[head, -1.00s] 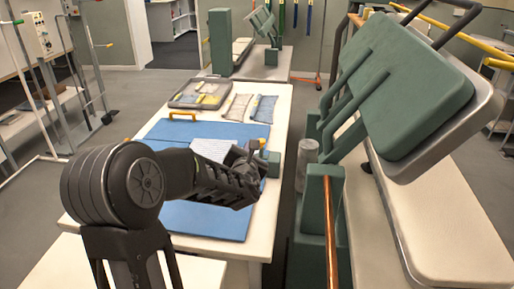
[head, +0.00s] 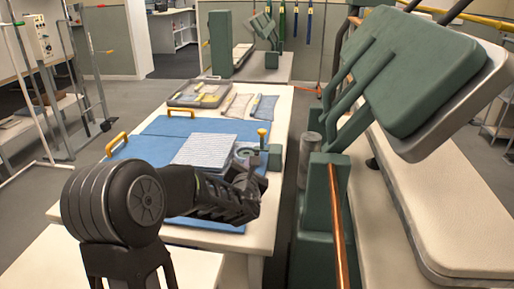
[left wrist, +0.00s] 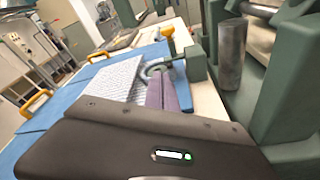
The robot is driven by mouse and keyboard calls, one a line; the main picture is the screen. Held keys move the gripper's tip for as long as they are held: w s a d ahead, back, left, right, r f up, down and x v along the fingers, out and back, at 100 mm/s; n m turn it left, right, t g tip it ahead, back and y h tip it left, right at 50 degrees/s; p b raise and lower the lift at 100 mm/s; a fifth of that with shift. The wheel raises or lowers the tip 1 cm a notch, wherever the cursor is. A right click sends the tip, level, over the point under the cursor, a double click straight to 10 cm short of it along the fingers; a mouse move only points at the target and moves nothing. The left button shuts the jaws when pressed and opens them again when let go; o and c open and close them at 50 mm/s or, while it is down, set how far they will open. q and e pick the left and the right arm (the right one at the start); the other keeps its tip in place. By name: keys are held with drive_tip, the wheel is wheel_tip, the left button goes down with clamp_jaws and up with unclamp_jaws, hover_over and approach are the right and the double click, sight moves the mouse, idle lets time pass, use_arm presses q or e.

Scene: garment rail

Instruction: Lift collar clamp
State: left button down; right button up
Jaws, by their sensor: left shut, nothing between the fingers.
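What looks like the collar clamp is a small green block (head: 274,158) with a yellow knob (head: 262,133) and a round grey piece (head: 244,152), at the right edge of the table. It also shows in the left wrist view, as a green block (left wrist: 195,63), yellow knob (left wrist: 167,31) and curved grey piece. A pale striped folded garment (head: 204,152) lies left of it. My left gripper (head: 249,176) is shut and empty, on the near side of the clamp. In the left wrist view two purplish strips (left wrist: 168,92) reach toward the clamp. My right gripper is out of view.
Blue mats (head: 155,150) with yellow handles (head: 117,145) cover the table. A grey tray (head: 199,94) and packets lie at the far end. A large green padded press (head: 410,75) and a grey cylinder (head: 309,155) stand right of the table.

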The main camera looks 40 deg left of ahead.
use_arm(q)
drive_tip(key=p+x, duration=0.1)
drive_tip(key=x, duration=0.8)
drive_tip(key=shift+w+a+p, duration=0.2)
drive_tip(key=shift+a+p, duration=0.05)
drive_tip(key=shift+p, duration=0.15)
drive_tip(key=w+r+p, duration=0.1)
drive_tip(key=r+p, duration=0.1)
drive_tip(key=shift+w+d+p, duration=0.1)
drive_tip(key=shift+w+p, duration=0.2)
drive_tip(key=shift+w, duration=0.05)
drive_tip(key=shift+w+d+r, duration=0.15)
drive_tip(key=shift+w+r, duration=0.35)
drive_tip(key=shift+w, duration=0.05)
